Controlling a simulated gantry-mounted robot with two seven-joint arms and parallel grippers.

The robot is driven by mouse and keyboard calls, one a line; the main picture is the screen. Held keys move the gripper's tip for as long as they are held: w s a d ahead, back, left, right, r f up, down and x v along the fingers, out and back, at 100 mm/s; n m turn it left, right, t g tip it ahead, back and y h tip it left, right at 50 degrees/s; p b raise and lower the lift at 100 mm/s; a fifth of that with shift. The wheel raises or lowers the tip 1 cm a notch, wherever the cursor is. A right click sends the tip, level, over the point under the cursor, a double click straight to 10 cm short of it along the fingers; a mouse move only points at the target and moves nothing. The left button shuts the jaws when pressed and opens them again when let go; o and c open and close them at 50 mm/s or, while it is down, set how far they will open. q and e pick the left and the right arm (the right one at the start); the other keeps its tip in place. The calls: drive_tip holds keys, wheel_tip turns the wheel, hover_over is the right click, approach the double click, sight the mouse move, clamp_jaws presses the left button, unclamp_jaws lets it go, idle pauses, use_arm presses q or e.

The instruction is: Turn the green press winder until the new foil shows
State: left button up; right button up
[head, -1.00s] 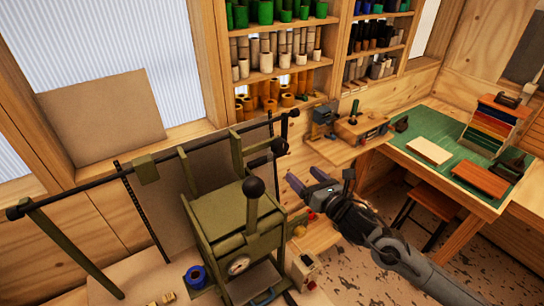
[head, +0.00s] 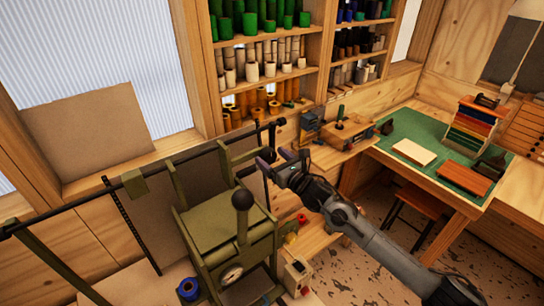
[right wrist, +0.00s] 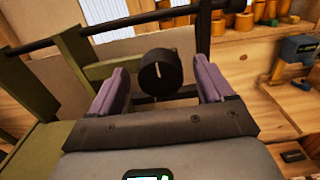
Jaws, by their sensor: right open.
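The green press (head: 225,225) stands at the lower middle of the head view, with a black ball-topped lever (head: 242,200) and a round gauge on its front. My right gripper (head: 276,160) is at the right end of the press's upper frame, jaws open. In the right wrist view, the winder knob (right wrist: 160,72), black with a white line, shows between the two purple finger pads (right wrist: 162,88), with gaps on both sides. I cannot tell whether the knob lies fully between the pads or beyond them. In the head view the gripper mostly hides the knob. My left gripper is out of view.
A black rod (head: 130,182) runs across the press frame. A blue roll (head: 188,289) lies on the bench left of the press. Shelves of foil rolls (head: 265,70) stand behind. A green-topped table (head: 425,130) is at the right.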

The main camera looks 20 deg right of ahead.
drive_tip(key=shift+w+a, duration=0.1)
drive_tip(key=shift+w, duration=0.2)
drive_tip(key=c, duration=1)
drive_tip(key=shift+m, duration=0.4)
